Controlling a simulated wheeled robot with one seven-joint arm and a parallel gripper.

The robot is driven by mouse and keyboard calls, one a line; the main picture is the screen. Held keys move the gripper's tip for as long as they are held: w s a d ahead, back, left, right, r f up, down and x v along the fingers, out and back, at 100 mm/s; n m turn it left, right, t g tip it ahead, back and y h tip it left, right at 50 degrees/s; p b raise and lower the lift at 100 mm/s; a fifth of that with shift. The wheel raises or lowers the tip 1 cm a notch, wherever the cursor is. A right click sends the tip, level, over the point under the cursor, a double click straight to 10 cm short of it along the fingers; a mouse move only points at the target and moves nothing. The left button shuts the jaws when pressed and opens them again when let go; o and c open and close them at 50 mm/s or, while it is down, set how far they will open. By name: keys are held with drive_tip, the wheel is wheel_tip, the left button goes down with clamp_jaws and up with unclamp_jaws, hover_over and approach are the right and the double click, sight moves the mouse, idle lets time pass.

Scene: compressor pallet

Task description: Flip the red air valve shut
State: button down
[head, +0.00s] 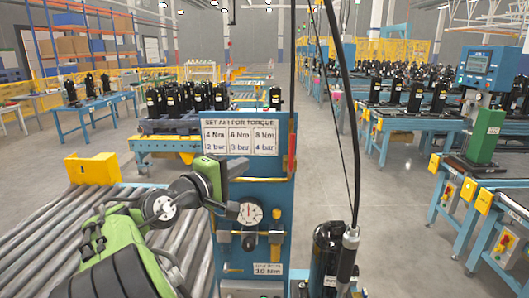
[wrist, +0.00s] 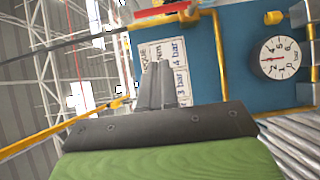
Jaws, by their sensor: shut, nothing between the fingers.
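The red air valve handle (head: 292,152) stands roughly upright at the right edge of the blue panel (head: 270,190) in the head view. In the wrist view, a red bar (wrist: 163,11) shows at the top edge, partly cut off; it seems to be the same handle. My gripper (head: 242,163) is in front of the panel's left part, left of the handle and apart from it. In the wrist view my gripper (wrist: 155,72) has its fingers together and empty, pointing toward the printed sign. The valve's body is not clear.
A sign card (head: 240,137) is on the panel's upper part. A round gauge (head: 250,213) and small fittings sit below. A dark tool (head: 348,245) hangs on a cable right of the panel. A roller conveyor (head: 50,235) lies to the left. Bare floor shows farther right.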

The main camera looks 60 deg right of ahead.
approach(291, 152)
drive_tip(key=w+d, duration=0.4)
drive_tip(key=d, duration=0.1)
drive_tip(key=s, duration=0.1)
drive_tip(key=s+d, duration=0.2)
drive_tip(key=shift+s+r+p, duration=0.15)
drive_tip(key=shift+r+p, duration=0.1)
drive_tip(key=shift+p, duration=0.1)
drive_tip(key=shift+r+p, duration=0.1)
drive_tip(key=shift+p, duration=0.2)
